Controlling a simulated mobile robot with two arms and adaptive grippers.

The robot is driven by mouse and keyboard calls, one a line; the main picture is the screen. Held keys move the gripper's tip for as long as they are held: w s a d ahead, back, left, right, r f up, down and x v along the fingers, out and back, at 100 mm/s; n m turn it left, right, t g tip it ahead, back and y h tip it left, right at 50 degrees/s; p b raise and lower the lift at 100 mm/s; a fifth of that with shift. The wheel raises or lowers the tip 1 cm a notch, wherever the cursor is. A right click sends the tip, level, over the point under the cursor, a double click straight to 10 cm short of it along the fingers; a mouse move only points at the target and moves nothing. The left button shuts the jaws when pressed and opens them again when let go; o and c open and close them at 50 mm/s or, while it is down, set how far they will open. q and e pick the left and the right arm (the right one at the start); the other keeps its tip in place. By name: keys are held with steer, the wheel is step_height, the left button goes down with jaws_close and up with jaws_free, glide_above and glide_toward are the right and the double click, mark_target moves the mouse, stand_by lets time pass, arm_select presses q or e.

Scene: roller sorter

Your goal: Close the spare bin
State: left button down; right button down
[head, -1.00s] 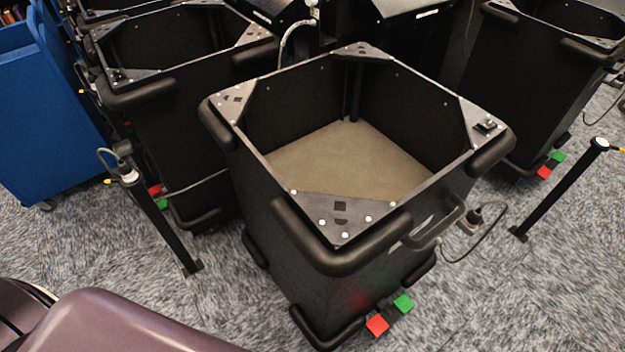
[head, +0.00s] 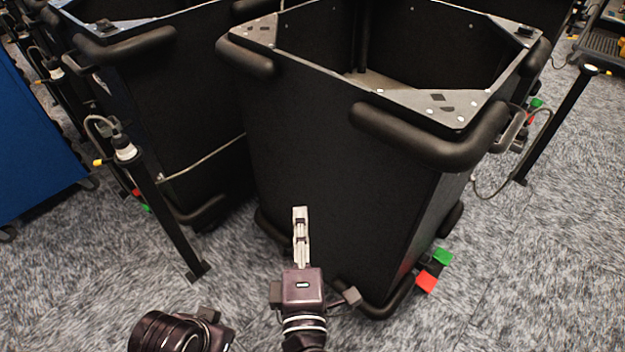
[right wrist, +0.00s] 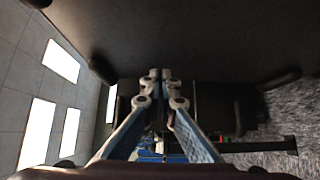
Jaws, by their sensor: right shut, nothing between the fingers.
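A tall black bin (head: 320,150) with an open top stands in the middle of the head view; whether it is the spare bin I cannot tell. Its rim has grey corner plates and thick black bumpers. A light floor shows inside it. My right gripper (head: 300,212) is in front of the bin's near side wall, low down, with its fingers together and empty; contact with the wall is unclear. In the right wrist view the fingertips (right wrist: 161,76) are together below a broad dark surface. My left gripper is not in view.
A green pedal (head: 442,256) and a red pedal (head: 426,282) sit at the bin's foot on the right. Black posts stand left (head: 165,215) and right (head: 555,125). Another black bin (head: 170,110) and a blue cart (head: 35,150) are on the left. Carpet is clear at lower right.

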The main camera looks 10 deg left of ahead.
glide_toward(312, 154)
steer(key=w+a, duration=0.2)
steer(key=a, duration=0.1)
steer(key=w, duration=0.1)
steer(key=w+d, duration=0.1)
steer(key=w, duration=0.1)
steer(key=shift+d, duration=0.15)
steer(key=shift+w+d+f, duration=0.1)
steer(key=shift+w+d, duration=0.2)
steer(key=shift+w, duration=0.1)
